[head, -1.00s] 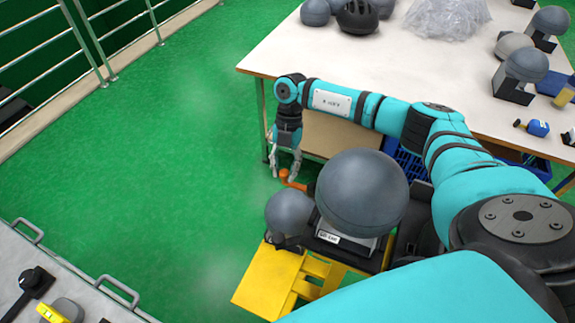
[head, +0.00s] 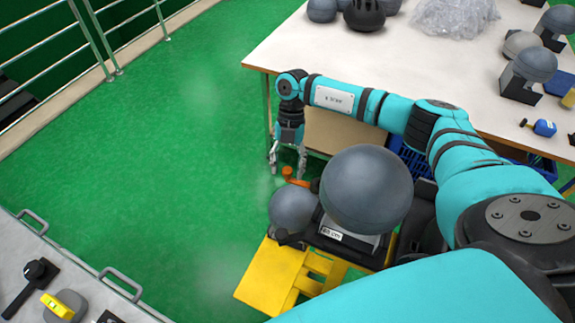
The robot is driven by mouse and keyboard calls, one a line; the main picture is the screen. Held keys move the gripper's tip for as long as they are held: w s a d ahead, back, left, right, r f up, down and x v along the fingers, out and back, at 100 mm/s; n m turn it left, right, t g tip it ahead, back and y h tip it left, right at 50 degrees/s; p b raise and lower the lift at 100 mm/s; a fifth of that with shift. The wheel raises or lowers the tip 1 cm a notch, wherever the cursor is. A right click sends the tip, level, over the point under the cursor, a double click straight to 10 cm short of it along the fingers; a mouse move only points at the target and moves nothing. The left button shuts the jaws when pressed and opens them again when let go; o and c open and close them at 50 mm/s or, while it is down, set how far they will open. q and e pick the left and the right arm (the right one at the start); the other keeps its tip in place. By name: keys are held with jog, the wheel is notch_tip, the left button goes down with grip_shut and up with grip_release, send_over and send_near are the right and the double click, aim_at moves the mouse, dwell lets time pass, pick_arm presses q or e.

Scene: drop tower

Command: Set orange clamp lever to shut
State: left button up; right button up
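The orange clamp lever (head: 297,179) shows as a small orange piece behind the grey balls, above the yellow frame (head: 268,277). A large grey ball (head: 365,190) and a smaller grey ball (head: 292,209) hide the clamp's body. My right gripper (head: 287,173) points down at the lever with its fingers spread, one on either side of the orange knob in this view. I cannot tell whether the fingers touch it. My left gripper is not in view.
A white table (head: 330,60) with grey balls, a dark helmet (head: 364,14) and clear plastic wrap (head: 455,15) stands behind my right arm. A grey surface with handles (head: 40,255) is at the lower left. Green floor (head: 170,150) is free on the left.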

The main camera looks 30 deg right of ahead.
jog(key=v, duration=1.2)
dwell(0.3)
